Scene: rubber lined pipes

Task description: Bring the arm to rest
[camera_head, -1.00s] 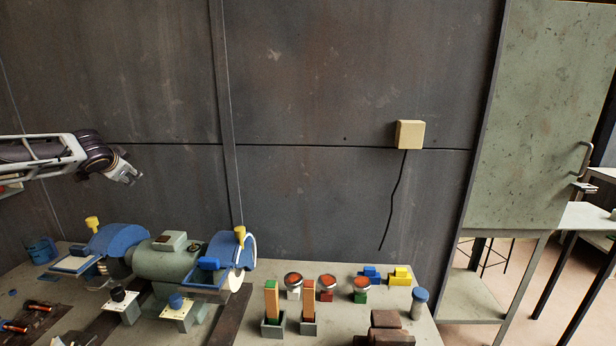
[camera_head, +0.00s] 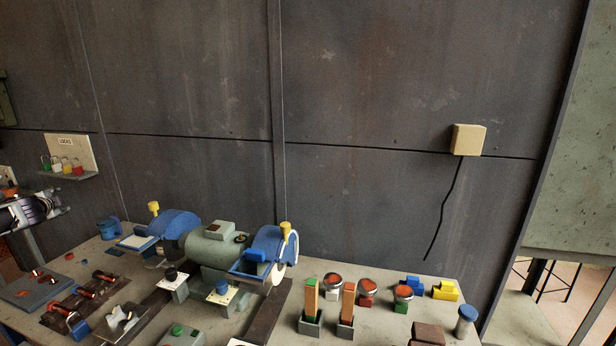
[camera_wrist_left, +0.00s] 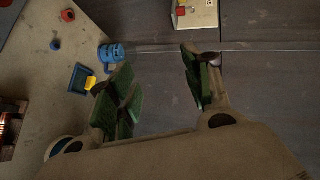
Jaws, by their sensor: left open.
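My left arm comes in at the left edge of the head view, with my left gripper (camera_head: 58,197) at its end, held above the bench and in front of the wall. In the left wrist view the left gripper (camera_wrist_left: 155,78) shows two green-padded fingers spread apart with nothing between them. The blue mug-like container (camera_wrist_left: 112,53) on the bench lies beyond the fingers, apart from them. My right gripper is not in view.
A bench grinder (camera_head: 215,245) stands on the workbench (camera_head: 130,262). Wooden posts, red-topped buttons and coloured blocks stand to its right. A padlock board (camera_head: 70,152) hangs on the wall near my left arm. The air above the bench's middle and right is clear.

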